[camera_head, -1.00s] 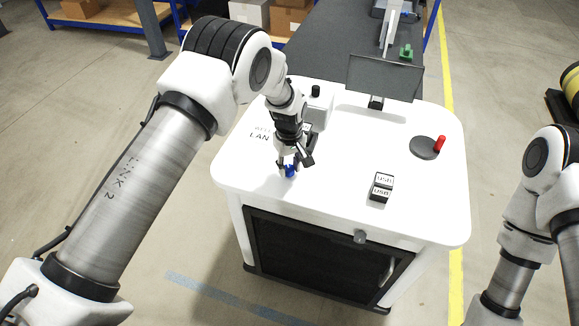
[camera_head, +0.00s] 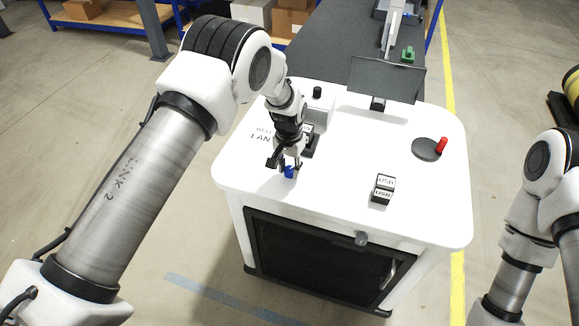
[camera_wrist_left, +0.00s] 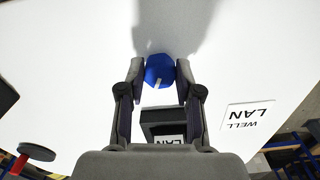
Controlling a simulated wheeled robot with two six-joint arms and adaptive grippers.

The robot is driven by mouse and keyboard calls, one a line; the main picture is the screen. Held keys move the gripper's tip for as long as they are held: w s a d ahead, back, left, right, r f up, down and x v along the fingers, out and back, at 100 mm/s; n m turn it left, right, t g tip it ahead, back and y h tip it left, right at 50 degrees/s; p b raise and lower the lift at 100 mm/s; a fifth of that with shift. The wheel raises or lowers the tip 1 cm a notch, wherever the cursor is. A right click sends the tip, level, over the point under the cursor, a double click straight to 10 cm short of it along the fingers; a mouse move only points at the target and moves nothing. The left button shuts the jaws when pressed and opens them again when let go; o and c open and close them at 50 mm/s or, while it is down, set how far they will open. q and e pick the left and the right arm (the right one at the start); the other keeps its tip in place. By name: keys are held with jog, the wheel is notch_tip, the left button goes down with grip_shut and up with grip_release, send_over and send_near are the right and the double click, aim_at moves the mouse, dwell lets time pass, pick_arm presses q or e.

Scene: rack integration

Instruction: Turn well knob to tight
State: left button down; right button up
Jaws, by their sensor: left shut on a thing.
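The blue well knob (camera_head: 289,172) sits on the white top of the cabinet, near its left front part. My left gripper (camera_head: 286,165) points down over it and is shut on it. In the left wrist view the knob (camera_wrist_left: 159,70) lies between the two fingertips, and a short pale mark shows on its near edge. A "WELL LAN" label (camera_wrist_left: 247,116) lies flat on the white top to one side. My right arm shows at the right edge of the head view, but its gripper is out of frame.
A black LAN box (camera_wrist_left: 162,124) stands close to the gripper. Two USB blocks (camera_head: 383,188), a grey disc with a red handle (camera_head: 430,149) and a dark screen (camera_head: 386,79) are farther right. The front centre of the top is clear.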

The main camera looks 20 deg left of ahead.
pick_arm(q)
jog(key=m, duration=0.6)
jog(key=shift+s+a+f, duration=0.1)
jog(key=shift+s+f, duration=0.05)
jog(key=shift+f, duration=0.05)
jog(key=m, duration=0.5)
jog(key=shift+m, duration=0.3)
jog(key=c, duration=0.8)
grip_release()
jog(key=shift+w, duration=0.2)
